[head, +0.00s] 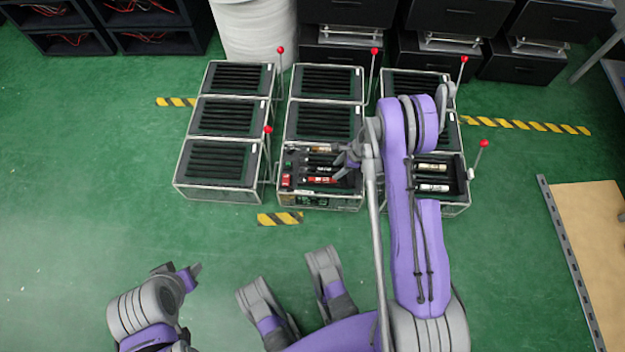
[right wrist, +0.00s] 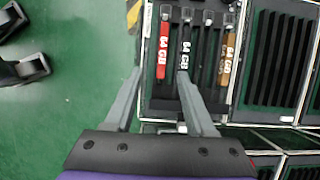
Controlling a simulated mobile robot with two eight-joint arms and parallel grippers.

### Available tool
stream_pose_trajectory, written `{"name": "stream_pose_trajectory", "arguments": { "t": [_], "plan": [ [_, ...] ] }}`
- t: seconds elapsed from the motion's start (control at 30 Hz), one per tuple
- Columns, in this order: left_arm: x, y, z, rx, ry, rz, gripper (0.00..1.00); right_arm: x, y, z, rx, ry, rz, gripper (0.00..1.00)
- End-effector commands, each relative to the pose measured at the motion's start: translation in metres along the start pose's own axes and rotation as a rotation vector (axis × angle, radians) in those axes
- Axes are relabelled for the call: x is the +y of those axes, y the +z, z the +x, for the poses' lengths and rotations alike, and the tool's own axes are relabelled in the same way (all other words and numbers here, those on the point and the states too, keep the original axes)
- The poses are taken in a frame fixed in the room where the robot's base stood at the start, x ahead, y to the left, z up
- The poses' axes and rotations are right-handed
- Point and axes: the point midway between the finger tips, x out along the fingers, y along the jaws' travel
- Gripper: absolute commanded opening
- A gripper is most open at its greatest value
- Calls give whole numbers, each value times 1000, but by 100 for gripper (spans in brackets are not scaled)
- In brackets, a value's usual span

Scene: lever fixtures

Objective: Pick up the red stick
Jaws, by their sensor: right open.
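The red stick (head: 322,180) lies in the front middle box, among several dark sticks and a brown one. It also shows in the right wrist view (right wrist: 163,50), marked "64 GB", at the end of the row. My right gripper (head: 347,162) hangs over this box in the head view and hides part of it. In the right wrist view my right gripper (right wrist: 160,72) is open and empty. Its fingertips lie either side of the red stick's line; contact cannot be told. My left gripper (head: 190,277) is low at the left, away from the boxes; its jaws are unclear.
A black stick (right wrist: 185,45) and a brown stick (right wrist: 228,50) lie beside the red one. Red-tipped levers (head: 268,130) stand beside the boxes. A box at right holds a white stick (head: 433,187). The green floor (head: 80,200) at left is clear.

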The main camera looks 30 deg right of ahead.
Motion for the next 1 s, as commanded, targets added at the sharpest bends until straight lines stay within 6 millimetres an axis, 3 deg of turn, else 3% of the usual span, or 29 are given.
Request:
{"name": "stream_pose_trajectory", "arguments": {
  "t": [0.3,0.57,0.87,1.0],
  "plan": [
    [0,2,11,-2,0,0,50,0,-1,48,-2,2,7,55],
    [0,3,15,-2,0,0,50,-1,0,64,-2,2,8,55],
    [0,5,26,-1,0,0,50,-6,2,106,-2,1,6,55],
    [0,5,26,-1,0,0,50,-6,2,110,-2,0,7,55]
  ]
}}
